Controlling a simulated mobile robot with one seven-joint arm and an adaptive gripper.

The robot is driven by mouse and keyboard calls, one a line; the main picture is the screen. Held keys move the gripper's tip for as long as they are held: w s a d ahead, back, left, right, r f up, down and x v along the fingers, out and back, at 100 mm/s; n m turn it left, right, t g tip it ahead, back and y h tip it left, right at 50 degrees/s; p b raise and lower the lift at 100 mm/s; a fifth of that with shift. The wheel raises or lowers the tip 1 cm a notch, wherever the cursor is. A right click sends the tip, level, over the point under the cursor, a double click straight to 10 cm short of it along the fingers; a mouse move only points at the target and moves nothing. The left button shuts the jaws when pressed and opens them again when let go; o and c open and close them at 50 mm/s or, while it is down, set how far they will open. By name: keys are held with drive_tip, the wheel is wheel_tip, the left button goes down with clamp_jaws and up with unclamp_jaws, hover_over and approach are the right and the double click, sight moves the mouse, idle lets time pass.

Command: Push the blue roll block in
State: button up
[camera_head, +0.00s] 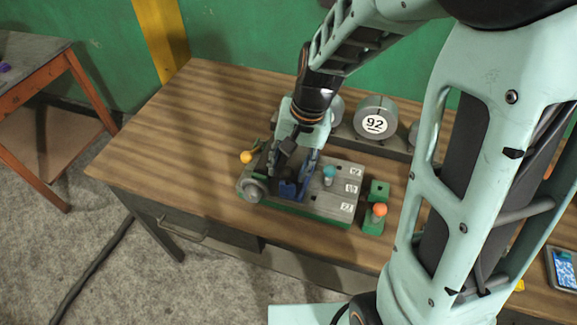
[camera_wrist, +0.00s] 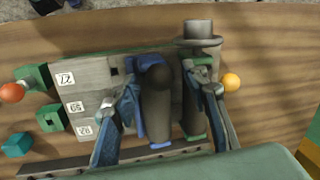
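The blue roll block (camera_head: 289,190) sits in a grey-topped fixture (camera_head: 335,203) on a green base. In the wrist view its blue ends (camera_wrist: 138,118) show around a dark roll (camera_wrist: 156,100). A second dark roll with green ends (camera_wrist: 194,132) lies close on its right. My gripper (camera_head: 293,172) is low over the fixture and points down. Its fingers (camera_wrist: 172,98) are apart, one left of the blue block and one right of the green-ended roll. I cannot tell whether either finger touches. Part of the blue block is hidden by the fingers and rolls.
A yellow ball knob (camera_head: 247,157) and a grey round knob (camera_head: 253,190) are at the fixture's left end. An orange ball (camera_head: 379,210) on a green block is to the right. A grey drum (camera_head: 376,117) stands behind. The table's left side is clear.

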wheel_tip(320, 180, up, 12)
drive_tip(key=d, duration=0.2)
drive_tip(key=shift+s+d, duration=0.15)
drive_tip(key=shift+s, duration=0.05)
drive_tip(key=shift+f, duration=0.15)
